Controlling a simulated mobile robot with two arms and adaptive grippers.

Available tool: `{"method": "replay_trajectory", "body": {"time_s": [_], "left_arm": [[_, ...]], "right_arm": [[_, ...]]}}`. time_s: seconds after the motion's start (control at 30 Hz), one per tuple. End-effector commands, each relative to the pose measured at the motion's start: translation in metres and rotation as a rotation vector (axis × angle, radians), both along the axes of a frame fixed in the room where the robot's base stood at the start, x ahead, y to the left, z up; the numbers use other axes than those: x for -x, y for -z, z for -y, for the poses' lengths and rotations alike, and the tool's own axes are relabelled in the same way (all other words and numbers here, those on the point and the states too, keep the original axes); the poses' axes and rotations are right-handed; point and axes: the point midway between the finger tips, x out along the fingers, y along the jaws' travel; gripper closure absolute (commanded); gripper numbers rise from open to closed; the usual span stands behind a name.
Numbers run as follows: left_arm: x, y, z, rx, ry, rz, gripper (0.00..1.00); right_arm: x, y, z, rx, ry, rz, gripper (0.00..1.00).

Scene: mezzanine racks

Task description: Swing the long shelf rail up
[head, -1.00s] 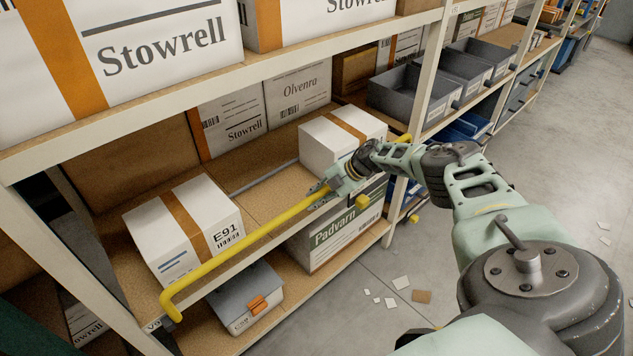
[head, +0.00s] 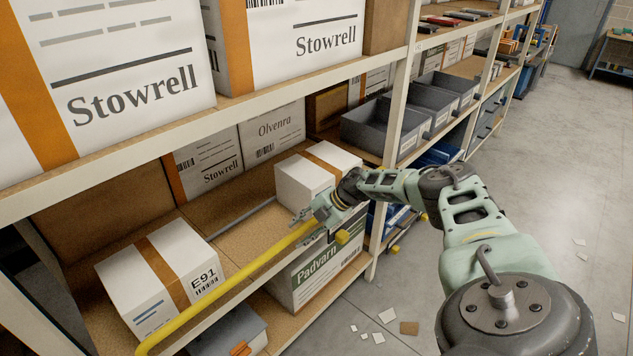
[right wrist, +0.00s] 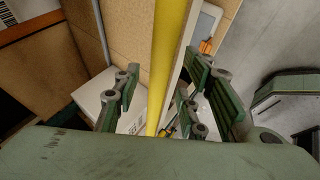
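The long yellow shelf rail (head: 235,282) runs along the front of the middle shelf, from the lower left up to my right gripper. Its near end leaves the bottom of the head view, and its far part is hidden behind my gripper and wrist. My right gripper (head: 308,222) is at the rail, in front of a white box. In the right wrist view the rail (right wrist: 169,60) passes lengthwise between the fingers (right wrist: 158,88), which stand apart with gaps visible beside it. My left gripper is not in view.
The white E91 box (head: 165,275) and another white box (head: 305,180) sit on the shelf behind the rail. A Padvarn box (head: 305,275) and a grey bin (head: 235,335) are below. A rack upright (head: 392,130) stands beside my arm. The floor at right is mostly clear.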

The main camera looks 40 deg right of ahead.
Motion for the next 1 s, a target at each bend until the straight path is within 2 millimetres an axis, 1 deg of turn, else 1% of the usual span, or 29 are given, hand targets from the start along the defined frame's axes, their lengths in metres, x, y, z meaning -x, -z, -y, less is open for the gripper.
{"method": "replay_trajectory", "body": {"time_s": [0.03,0.2,0.4,0.6,1.0], "left_arm": [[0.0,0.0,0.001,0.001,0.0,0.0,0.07],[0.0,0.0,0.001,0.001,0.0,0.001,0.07],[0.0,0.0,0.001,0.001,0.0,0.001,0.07],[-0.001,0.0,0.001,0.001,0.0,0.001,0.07],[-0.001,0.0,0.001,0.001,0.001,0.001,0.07]], "right_arm": [[0.006,-0.01,0.007,0.002,0.003,0.003,0.61],[0.024,-0.038,0.021,0.0,0.003,0.002,0.61],[0.038,-0.058,0.031,-0.001,0.001,0.001,0.61],[0.042,-0.064,0.033,-0.002,0.001,0.0,0.61],[0.042,-0.064,0.033,-0.001,0.001,0.001,0.61]]}}
